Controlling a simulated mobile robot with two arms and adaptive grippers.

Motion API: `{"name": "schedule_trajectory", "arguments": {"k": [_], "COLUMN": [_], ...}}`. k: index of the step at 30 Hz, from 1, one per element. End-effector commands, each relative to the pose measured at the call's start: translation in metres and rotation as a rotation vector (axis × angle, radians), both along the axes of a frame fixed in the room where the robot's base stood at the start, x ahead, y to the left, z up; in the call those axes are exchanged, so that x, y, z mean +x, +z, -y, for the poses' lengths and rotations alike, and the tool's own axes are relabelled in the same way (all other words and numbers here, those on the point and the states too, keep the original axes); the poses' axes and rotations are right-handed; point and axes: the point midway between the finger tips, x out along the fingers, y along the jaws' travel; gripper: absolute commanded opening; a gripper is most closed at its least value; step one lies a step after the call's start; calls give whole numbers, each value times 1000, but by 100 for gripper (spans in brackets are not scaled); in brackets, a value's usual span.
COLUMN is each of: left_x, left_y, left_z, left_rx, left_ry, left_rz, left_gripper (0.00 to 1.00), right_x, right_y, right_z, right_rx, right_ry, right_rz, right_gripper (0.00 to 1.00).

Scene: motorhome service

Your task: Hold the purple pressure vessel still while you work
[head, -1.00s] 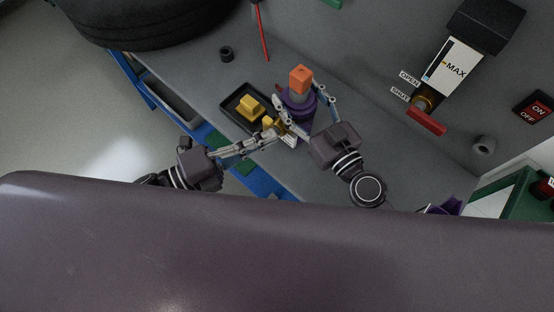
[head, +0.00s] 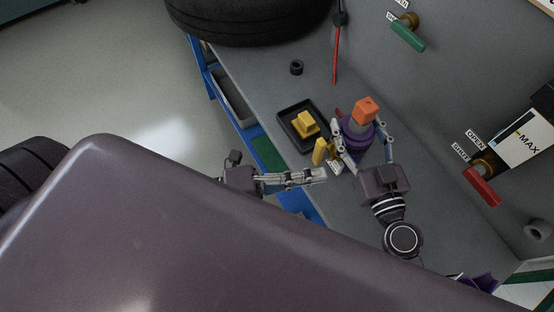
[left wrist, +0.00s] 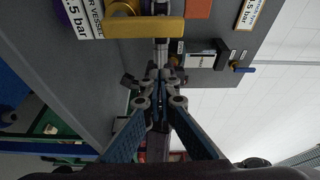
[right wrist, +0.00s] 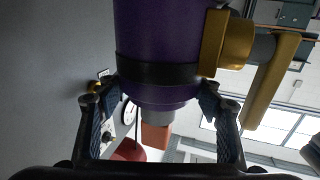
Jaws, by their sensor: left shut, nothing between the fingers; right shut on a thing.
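The purple pressure vessel (head: 357,138) stands on the grey bench with a grey neck and an orange top (head: 368,110). It fills the top of the right wrist view (right wrist: 158,35), with a black band round it. My right gripper (head: 362,122) is shut on the vessel, one finger on each side. A yellow valve handle (head: 320,151) sticks out from the vessel's side; it also shows in the right wrist view (right wrist: 270,82) and the left wrist view (left wrist: 130,28). My left gripper (head: 322,175) is shut and empty, just apart from the handle.
A black tray (head: 288,123) holding a yellow block (head: 306,124) lies beside the vessel. A black ring (head: 296,67), a red rod (head: 336,55) and a tyre (head: 250,25) are farther back. Red (head: 482,187) and green (head: 408,36) valve handles are on the wall panel.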

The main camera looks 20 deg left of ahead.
Motion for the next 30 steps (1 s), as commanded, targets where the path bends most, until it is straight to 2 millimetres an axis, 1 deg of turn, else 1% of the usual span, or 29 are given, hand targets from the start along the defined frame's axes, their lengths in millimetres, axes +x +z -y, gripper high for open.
{"name": "schedule_trajectory", "arguments": {"k": [1,6,13,18,30], "left_x": [-7,-24,-39,-44,-44], "left_y": [-1,-1,0,1,1], "left_z": [-8,-32,-55,-63,-63], "left_rx": [0,-1,-2,-2,-3], "left_ry": [0,-1,-1,-2,-2], "left_rz": [-5,-4,-1,1,2], "left_gripper": [0,0,0,0,0], "right_x": [0,0,0,0,0], "right_y": [-1,-1,-1,-1,-1], "right_z": [1,1,0,0,0], "right_rx": [-1,-1,-1,-1,-1], "right_ry": [-1,-1,0,-1,-1], "right_rz": [-2,-2,-2,-2,-1], "right_gripper": [23,23,23,23,23]}}
